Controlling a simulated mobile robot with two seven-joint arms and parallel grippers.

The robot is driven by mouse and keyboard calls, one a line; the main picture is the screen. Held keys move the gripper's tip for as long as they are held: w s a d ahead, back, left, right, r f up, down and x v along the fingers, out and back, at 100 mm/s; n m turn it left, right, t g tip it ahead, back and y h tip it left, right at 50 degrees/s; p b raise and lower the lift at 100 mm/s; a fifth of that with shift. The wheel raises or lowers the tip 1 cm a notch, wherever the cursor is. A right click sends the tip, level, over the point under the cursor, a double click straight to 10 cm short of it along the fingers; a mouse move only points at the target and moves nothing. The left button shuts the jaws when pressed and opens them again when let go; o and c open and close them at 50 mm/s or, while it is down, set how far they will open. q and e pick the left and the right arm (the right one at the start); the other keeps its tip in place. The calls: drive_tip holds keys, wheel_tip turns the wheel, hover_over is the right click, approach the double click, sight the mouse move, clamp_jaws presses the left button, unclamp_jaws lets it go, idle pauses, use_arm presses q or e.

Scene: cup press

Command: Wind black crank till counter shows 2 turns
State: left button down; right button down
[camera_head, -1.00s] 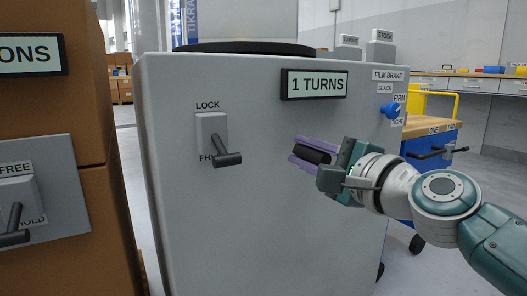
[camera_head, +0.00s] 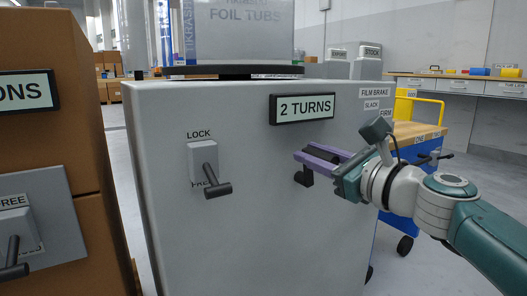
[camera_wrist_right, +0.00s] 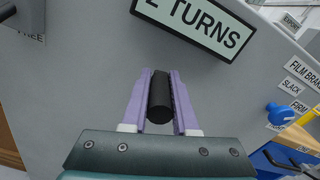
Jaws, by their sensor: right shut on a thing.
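The counter (camera_head: 303,107) on the grey cabinet reads "2 TURNS" in the head view. It also shows, partly cut off, at the top of the right wrist view (camera_wrist_right: 200,22). My right gripper (camera_head: 318,158) is just below the counter, its purple fingers shut on the black crank (camera_head: 304,177). In the right wrist view the crank's black handle (camera_wrist_right: 160,97) lies between the two fingers (camera_wrist_right: 160,102). The fingers hide part of the crank in the head view. My left gripper is not in view.
A lever (camera_head: 211,172) marked LOCK and FREE sits on the cabinet (camera_head: 240,240) to the left. A blue film brake knob (camera_wrist_right: 279,114) is at the right wrist view's right. A brown cabinet (camera_head: 70,130) stands at left, a blue cart (camera_head: 395,222) behind right.

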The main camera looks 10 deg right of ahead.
drive_tip(key=shift+w+d+m, duration=0.15)
drive_tip(key=shift+d+m, duration=0.25)
drive_tip(key=shift+m, duration=0.4)
drive_tip(key=c, duration=0.7)
unclamp_jaws()
drive_tip(key=shift+d+p, duration=0.1)
drive_tip(key=shift+p, duration=0.2)
drive_tip(key=shift+s+d+r+p, duration=0.1)
drive_tip(key=shift+s+p, duration=0.2)
drive_tip(key=shift+s, duration=0.05)
drive_tip(key=p+v, duration=0.3)
drive_tip(key=v, duration=0.6)
drive_tip(key=shift+p, duration=0.35)
